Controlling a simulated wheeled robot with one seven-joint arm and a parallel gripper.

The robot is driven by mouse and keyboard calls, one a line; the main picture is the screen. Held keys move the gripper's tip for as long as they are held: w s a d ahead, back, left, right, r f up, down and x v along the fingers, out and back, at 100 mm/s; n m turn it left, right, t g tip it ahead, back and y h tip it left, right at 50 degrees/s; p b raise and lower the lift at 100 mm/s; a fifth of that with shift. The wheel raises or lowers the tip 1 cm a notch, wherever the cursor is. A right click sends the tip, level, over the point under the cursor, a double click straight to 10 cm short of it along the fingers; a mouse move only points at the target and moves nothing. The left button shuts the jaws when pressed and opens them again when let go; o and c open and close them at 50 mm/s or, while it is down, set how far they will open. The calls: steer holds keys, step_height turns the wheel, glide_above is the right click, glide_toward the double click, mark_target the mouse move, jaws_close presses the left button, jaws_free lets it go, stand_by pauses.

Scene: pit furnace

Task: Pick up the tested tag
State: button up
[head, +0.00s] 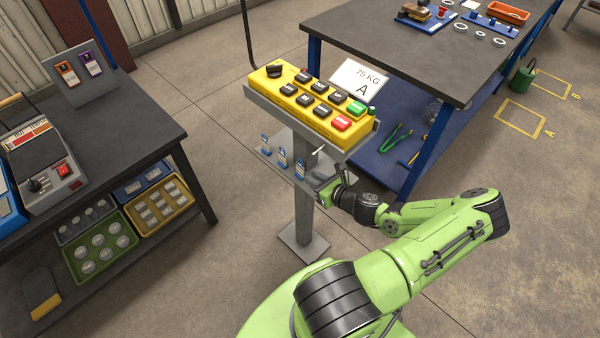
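Three small blue-and-white tags stand in a row on a grey shelf (284,178) below the yellow control box: a left tag (265,145), a middle tag (282,157) and a right tag (300,169). Their print is too small to read, so I cannot tell which is the tested tag. My gripper (329,178) is just right of the right tag, at the shelf's right end. Its two fingers look apart, with nothing visible between them.
The yellow control box (290,103) on its grey post (303,215) stands above the shelf. A sign reading 75 KG A (360,80) is behind it. A dark workbench (390,45) stands at the back right, and another dark table (120,120) at the left.

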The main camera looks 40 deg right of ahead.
mark_target(300, 174)
steer(key=x, duration=0.2)
steer(key=b+x, duration=0.1)
steer(key=x, duration=0.4)
steer(key=shift+w+r, duration=0.25)
steer(key=shift+r, duration=0.1)
jaws_close()
